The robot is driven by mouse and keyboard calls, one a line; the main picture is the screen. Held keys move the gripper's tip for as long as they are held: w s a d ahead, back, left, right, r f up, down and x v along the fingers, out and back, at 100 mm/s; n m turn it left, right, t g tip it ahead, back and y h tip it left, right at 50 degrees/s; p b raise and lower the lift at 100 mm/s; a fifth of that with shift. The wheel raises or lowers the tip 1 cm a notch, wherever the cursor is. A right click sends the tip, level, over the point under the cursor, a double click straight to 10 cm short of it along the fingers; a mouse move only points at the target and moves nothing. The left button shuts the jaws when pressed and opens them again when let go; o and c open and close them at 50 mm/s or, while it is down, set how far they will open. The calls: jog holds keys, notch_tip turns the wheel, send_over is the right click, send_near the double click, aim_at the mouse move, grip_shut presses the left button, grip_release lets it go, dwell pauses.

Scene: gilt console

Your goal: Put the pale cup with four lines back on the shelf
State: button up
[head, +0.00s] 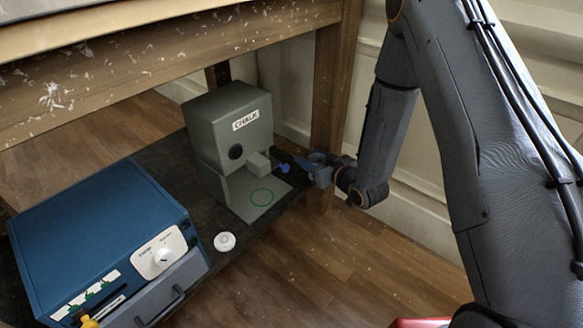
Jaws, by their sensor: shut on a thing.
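I cannot make out a pale cup with four lines. A small white round thing (224,242) sits on the dark shelf (165,165) near its front edge; its markings are too small to read. The grey box marked CHALK (222,120) stands behind it, with a block-like spout and a green ring (262,197) on its base plate. My gripper (300,165) is at the right of this box, by the table leg. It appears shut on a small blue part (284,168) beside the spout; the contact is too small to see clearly.
A blue box (95,235) with a white dial panel and a grey drawer fills the shelf's left front. A yellow-tipped thing (88,321) shows at its lower edge. The tabletop beam (150,70) overhangs the shelf. A wooden leg (335,90) stands behind my gripper.

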jog(key=w+a+b, duration=0.2)
jog(key=w+a, duration=0.3)
jog(key=a, duration=0.1)
jog(key=f+b, duration=0.4)
jog(key=f, duration=0.3)
jog(key=shift+s, duration=0.2)
jog(key=shift+w+a, duration=0.2)
jog(key=shift+a, duration=0.05)
jog(key=shift+f, duration=0.15)
jog(key=o, duration=1.2)
jog(key=shift+c, duration=0.2)
